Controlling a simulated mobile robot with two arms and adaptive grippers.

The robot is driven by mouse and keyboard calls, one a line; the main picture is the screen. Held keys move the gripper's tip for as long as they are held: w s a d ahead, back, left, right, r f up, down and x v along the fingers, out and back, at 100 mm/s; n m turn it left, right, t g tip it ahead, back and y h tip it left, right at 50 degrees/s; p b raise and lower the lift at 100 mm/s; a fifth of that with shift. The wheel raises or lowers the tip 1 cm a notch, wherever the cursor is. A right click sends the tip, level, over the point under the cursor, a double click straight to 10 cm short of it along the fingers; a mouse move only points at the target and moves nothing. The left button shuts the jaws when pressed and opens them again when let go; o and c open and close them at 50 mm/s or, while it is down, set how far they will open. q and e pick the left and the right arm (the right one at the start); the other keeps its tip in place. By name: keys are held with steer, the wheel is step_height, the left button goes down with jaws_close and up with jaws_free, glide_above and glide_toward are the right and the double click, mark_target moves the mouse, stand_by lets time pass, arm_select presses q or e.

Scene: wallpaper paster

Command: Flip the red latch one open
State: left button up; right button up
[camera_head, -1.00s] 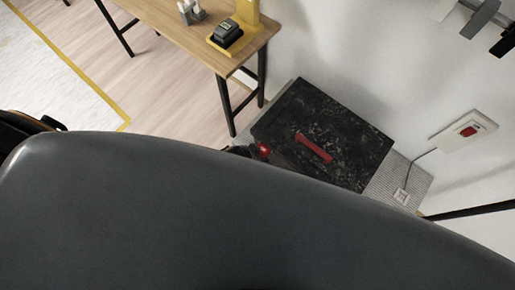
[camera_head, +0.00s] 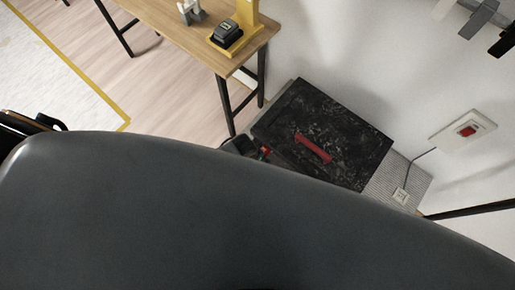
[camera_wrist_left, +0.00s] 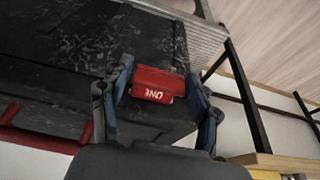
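The red latch (camera_wrist_left: 153,84), marked "ONE" and seen upside down, is on the front side of a black-topped machine (camera_wrist_left: 65,50). In the left wrist view my left gripper (camera_wrist_left: 160,78) is open, with one blue-grey finger on each side of the latch. The fingertips are close to its sides; I cannot tell if they touch. In the head view a small part of the red latch (camera_head: 265,151) shows at the machine's left edge, beside my dark gripper (camera_head: 240,145). The black lid (camera_head: 335,125) looks closed. My right gripper is not in view.
A wooden table (camera_head: 180,25) with a yellow stand (camera_head: 246,18) is behind left. A wall box with a red switch (camera_head: 466,130) is at right. My own grey body hides the lower head view.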

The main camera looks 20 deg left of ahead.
arm_select(q)
steer(key=shift+o, duration=0.4)
steer(key=v, duration=1.2)
stand_by(0.3)
steer(key=s+a+f+b, duration=0.2)
steer(key=s+f+b, duration=0.1)
steer(key=f, duration=0.5)
steer(key=s+a+f+n+b, duration=0.1)
steer(key=s+a+f+b, duration=0.15)
steer(key=f, duration=0.55)
steer(key=s+a+f+b, duration=0.2)
steer(key=a+f+b, duration=0.1)
steer(key=f, duration=0.6)
steer(key=s+a+f+g+b, duration=0.1)
steer(key=s+f+b, duration=0.2)
steer(key=s+f, duration=0.4)
steer(key=s+a+f+g+y+b, duration=0.1)
steer(key=s+f+b, duration=0.2)
steer(key=s+f, duration=0.4)
steer(key=s, duration=0.5)
steer(key=shift+s+a+f+n, duration=0.25)
steer(key=shift+a+f+n, duration=0.05)
steer(key=shift+a+f, duration=0.05)
